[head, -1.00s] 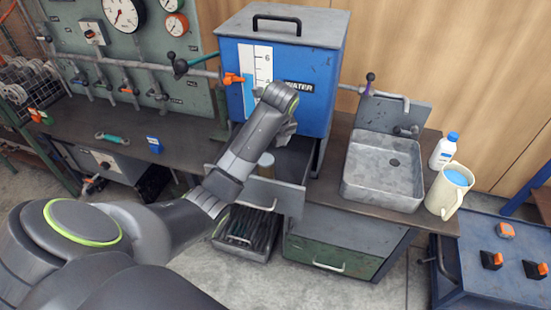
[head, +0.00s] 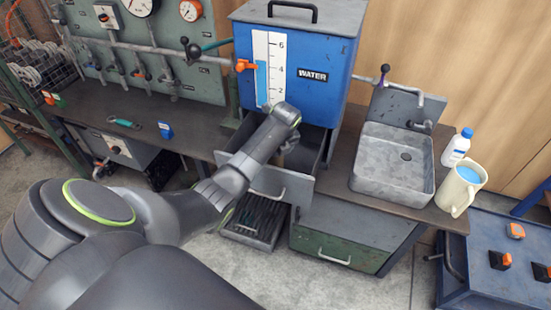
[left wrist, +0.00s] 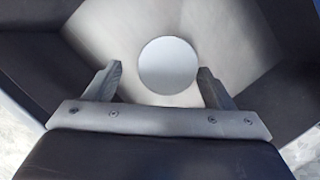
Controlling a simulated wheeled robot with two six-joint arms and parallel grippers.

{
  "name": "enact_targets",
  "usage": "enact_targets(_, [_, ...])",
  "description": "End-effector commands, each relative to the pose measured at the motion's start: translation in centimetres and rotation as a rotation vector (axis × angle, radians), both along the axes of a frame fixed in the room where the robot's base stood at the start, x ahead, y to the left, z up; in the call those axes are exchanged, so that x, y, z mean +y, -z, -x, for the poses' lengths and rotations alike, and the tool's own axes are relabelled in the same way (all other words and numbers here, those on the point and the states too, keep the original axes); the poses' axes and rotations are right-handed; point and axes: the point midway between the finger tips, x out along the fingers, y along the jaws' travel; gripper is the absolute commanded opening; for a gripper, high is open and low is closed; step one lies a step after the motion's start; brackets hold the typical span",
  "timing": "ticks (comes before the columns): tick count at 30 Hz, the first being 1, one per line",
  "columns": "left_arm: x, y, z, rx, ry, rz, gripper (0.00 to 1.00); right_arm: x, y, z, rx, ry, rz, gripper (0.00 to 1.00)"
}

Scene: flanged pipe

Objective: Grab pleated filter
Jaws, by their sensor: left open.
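In the left wrist view, the pleated filter (left wrist: 167,65) shows as a round, pale grey top end inside the grey drawer. My left gripper (left wrist: 160,82) is open, with one finger on each side of that round end; no contact shows. In the head view my left gripper (head: 288,145) reaches down into the open drawer (head: 268,185) under the blue water tank. There the arm and gripper hide the filter. My right gripper is not in view.
The blue water tank (head: 300,75) stands directly behind the drawer. The drawer's walls surround the gripper closely. A metal sink (head: 393,165), a white bottle (head: 456,148) and a cream jug (head: 460,188) stand to the right.

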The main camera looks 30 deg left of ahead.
Motion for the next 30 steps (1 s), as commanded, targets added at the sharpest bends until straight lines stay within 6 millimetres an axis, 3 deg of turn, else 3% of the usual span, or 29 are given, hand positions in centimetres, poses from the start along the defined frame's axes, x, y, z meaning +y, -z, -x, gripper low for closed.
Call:
enact_targets(12, [1.4, 3.9, -1.6, 0.001, 0.000, 0.000, 0.76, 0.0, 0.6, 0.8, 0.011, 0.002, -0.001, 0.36])
enact_targets(22, [1.5, 4.2, -1.6, 0.000, 0.001, 0.000, 0.76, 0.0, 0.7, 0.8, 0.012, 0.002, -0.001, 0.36])
enact_targets(30, [1.5, 4.2, -1.6, 0.000, 0.000, 0.000, 0.41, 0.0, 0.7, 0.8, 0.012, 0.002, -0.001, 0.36])
